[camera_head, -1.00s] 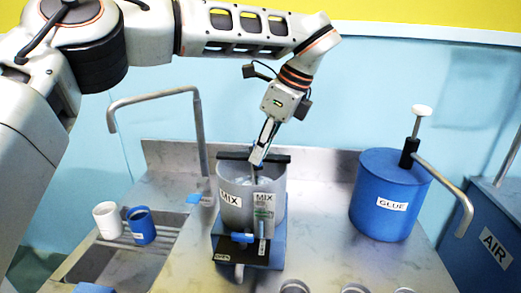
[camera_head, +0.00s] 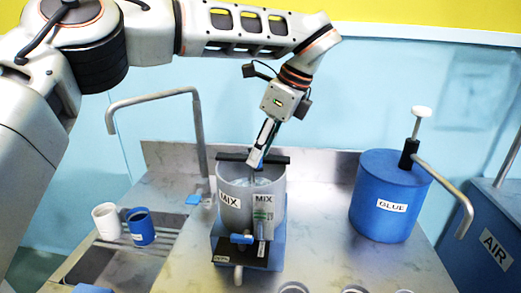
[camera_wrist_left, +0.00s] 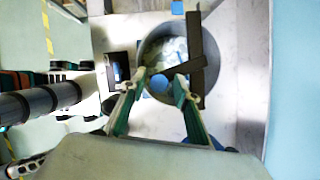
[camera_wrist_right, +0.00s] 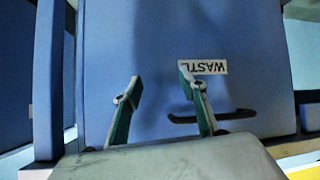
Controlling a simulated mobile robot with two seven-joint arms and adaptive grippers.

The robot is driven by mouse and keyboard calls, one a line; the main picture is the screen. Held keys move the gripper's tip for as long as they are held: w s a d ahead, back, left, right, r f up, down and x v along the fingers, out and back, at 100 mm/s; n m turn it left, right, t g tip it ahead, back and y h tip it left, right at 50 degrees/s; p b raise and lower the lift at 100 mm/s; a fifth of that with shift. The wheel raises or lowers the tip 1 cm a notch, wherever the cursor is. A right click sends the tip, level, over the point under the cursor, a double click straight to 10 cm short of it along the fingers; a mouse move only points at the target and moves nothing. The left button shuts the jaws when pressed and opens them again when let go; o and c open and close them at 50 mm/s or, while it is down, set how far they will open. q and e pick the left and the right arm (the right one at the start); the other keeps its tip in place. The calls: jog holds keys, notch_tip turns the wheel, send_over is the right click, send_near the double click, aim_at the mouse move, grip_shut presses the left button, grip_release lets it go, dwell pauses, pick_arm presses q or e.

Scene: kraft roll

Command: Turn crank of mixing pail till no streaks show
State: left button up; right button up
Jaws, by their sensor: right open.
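The grey mixing pail (camera_head: 233,205), labelled MIX, stands on a blue base with a black bar (camera_head: 275,160) across its top. In the left wrist view the pail (camera_wrist_left: 213,88) holds pale contents with yellowish and bluish streaks. The dark crank arm (camera_wrist_left: 176,73) ends in a blue knob (camera_wrist_left: 159,83). My right gripper (camera_wrist_right: 158,82) is open and empty, facing a blue bin (camera_wrist_right: 150,40) labelled WASTE.
A blue GLUE pot (camera_head: 385,220) with a pump handle and spout stands to the right. A blue AIR unit (camera_head: 480,245) is at the far right. A bent pipe (camera_head: 198,130) rises behind left. White (camera_head: 107,221) and blue (camera_head: 141,228) cups stand at left. Bench between pail and pot is clear.

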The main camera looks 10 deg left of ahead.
pick_arm(q)
jog(key=v, duration=0.7)
jog(key=shift+r, duration=0.2)
